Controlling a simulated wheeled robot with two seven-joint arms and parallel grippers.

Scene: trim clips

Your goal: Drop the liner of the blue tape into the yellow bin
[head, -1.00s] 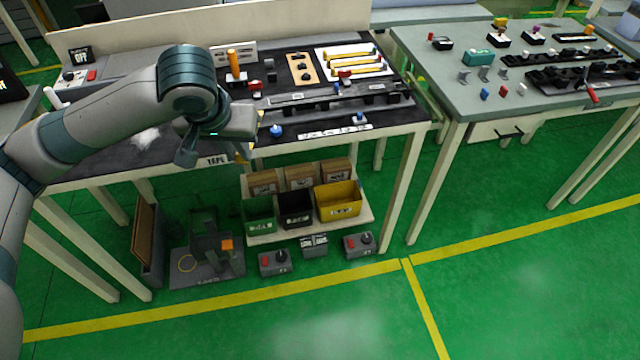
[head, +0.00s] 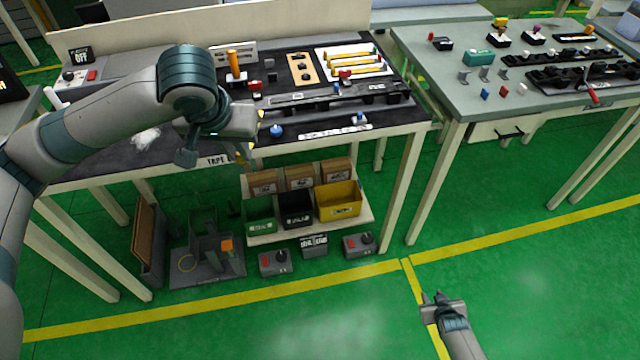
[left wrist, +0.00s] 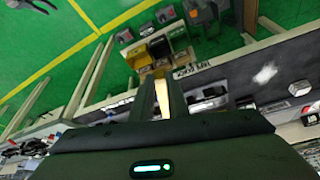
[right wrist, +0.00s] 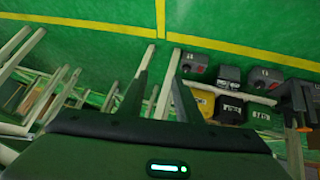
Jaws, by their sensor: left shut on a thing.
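The yellow bin (head: 339,200) stands on the low shelf under the near table, at the right end of a row of bins. It also shows in the left wrist view (left wrist: 138,56) and the right wrist view (right wrist: 205,99). My left gripper (head: 258,130) is over the table's front edge, above and left of the bin. It is shut on a thin pale-yellow piece (left wrist: 162,98), mostly hidden between the fingers; I cannot tell for certain that it is the liner. My right gripper (head: 434,297) is open and empty, low over the floor.
A black bin (head: 296,212) and a green bin (head: 259,221) stand left of the yellow one, with cardboard boxes (head: 299,177) behind. Grey control boxes (head: 273,263) stand on the floor in front. Table legs (head: 402,190) flank the shelf. The floor at front right is free.

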